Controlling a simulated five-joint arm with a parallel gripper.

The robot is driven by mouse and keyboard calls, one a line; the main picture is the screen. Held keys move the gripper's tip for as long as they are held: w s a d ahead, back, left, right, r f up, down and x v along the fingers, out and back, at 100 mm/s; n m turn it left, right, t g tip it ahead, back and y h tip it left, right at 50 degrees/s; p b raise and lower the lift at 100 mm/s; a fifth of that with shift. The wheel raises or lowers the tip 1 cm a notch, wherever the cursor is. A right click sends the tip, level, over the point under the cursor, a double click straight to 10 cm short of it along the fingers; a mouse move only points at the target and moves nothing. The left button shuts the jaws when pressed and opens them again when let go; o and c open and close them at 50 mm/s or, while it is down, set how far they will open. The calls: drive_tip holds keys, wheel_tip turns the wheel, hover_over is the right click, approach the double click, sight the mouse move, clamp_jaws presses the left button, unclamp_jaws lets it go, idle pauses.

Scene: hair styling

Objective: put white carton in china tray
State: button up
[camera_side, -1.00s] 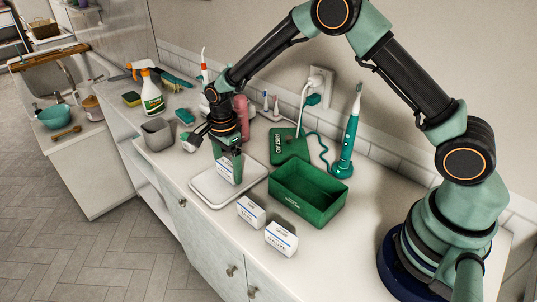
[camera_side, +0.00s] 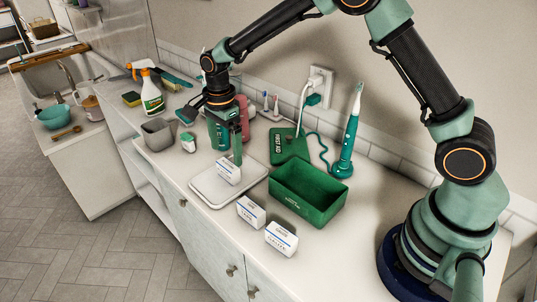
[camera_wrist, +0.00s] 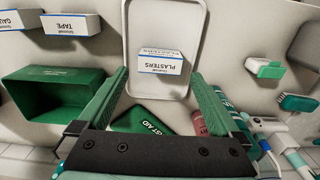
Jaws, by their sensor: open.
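A white carton (camera_side: 228,174) with blue print sits on the shallow white china tray (camera_side: 208,189) in the side view. In the wrist view this carton (camera_wrist: 160,65), labelled PLASTERS, lies within the rim of the tray (camera_wrist: 150,18). Two similar white cartons, one (camera_side: 250,211) and another (camera_side: 281,239), stand on the counter in front of the green bin. My gripper (camera_side: 230,150) is open and empty over the tray. In the wrist view its fingers (camera_wrist: 160,76) are spread wide, with the carton seen between and beyond them.
A green open bin (camera_side: 309,192) stands right of the tray. Behind are a green first-aid case (camera_side: 289,146) and an upright teal electric toothbrush (camera_side: 350,138).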

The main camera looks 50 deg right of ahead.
sight(228, 165)
drive_tip(key=s+d+r+n+t, duration=0.1)
drive_tip(key=s+d+r+n, duration=0.25)
drive_tip(key=r, duration=0.45)
drive_tip(key=s+d+r+n+t, duration=0.2)
drive_tip(key=s+r+n, duration=0.2)
drive_tip(key=r, duration=0.4)
drive_tip(key=s+d+r+n+t, duration=0.1)
drive_tip(key=s+d+n, duration=0.3)
drive_tip(key=s+n, duration=0.6)
drive_tip(key=shift+s+n+t, duration=0.35)
drive_tip(key=shift+s+t, duration=0.45)
drive_tip(key=shift+s, duration=0.15)
